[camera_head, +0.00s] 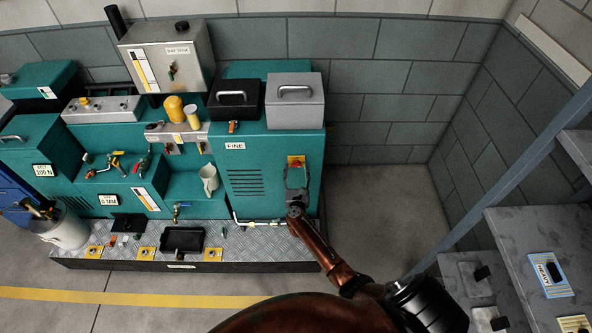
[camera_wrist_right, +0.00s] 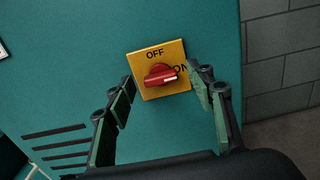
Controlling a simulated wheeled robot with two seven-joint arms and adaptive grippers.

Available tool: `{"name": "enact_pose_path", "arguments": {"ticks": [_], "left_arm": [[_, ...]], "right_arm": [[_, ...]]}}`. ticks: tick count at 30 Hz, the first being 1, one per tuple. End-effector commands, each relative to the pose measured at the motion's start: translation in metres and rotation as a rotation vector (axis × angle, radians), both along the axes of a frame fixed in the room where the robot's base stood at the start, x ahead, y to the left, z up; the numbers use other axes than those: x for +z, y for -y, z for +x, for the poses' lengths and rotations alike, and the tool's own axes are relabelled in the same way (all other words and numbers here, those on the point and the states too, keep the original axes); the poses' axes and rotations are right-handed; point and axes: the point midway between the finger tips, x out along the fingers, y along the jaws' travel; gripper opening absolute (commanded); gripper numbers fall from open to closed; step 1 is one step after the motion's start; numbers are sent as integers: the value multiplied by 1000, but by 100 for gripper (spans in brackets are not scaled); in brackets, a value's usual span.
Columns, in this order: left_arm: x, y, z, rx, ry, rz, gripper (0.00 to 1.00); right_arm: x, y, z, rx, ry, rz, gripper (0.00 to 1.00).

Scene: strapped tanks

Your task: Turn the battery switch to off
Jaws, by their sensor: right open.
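The battery switch is a red rotary knob (camera_wrist_right: 160,75) on a square yellow plate (camera_wrist_right: 152,93) on the teal cabinet's front. The plate reads OFF at the top and ON at the right. The knob's white mark points right, toward ON. In the head view the switch (camera_head: 296,161) sits near the cabinet's right edge. My right gripper (camera_head: 297,181) is just in front of and below it there. In the wrist view my right gripper (camera_wrist_right: 163,80) is open, its fingers on either side of the plate, with nothing held. My left gripper is not in view.
The teal cabinet (camera_head: 262,205) has a FINE label and dark vent slots left of the switch. A black box (camera_head: 234,102) and a grey box (camera_head: 294,106) stand on top. Grey stairs (camera_head: 545,235) stand at right. Floor between is clear.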

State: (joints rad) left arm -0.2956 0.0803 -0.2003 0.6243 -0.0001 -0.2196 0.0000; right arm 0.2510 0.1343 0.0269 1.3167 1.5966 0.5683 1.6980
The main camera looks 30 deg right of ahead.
Motion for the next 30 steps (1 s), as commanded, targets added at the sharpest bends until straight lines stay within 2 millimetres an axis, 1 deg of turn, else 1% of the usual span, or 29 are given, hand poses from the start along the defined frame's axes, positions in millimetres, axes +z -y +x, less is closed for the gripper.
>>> {"name": "enact_pose_path", "arguments": {"ticks": [3,11,27,29,30], "left_arm": [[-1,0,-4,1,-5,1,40],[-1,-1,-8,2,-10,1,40],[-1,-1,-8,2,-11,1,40],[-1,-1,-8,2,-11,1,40],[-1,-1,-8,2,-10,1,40]], "right_arm": [[0,3,5,0,0,0,49],[0,3,5,0,-1,-1,49],[0,3,5,1,-1,-1,11],[0,3,5,1,-1,-1,7],[0,3,5,1,-1,-2,7]]}}
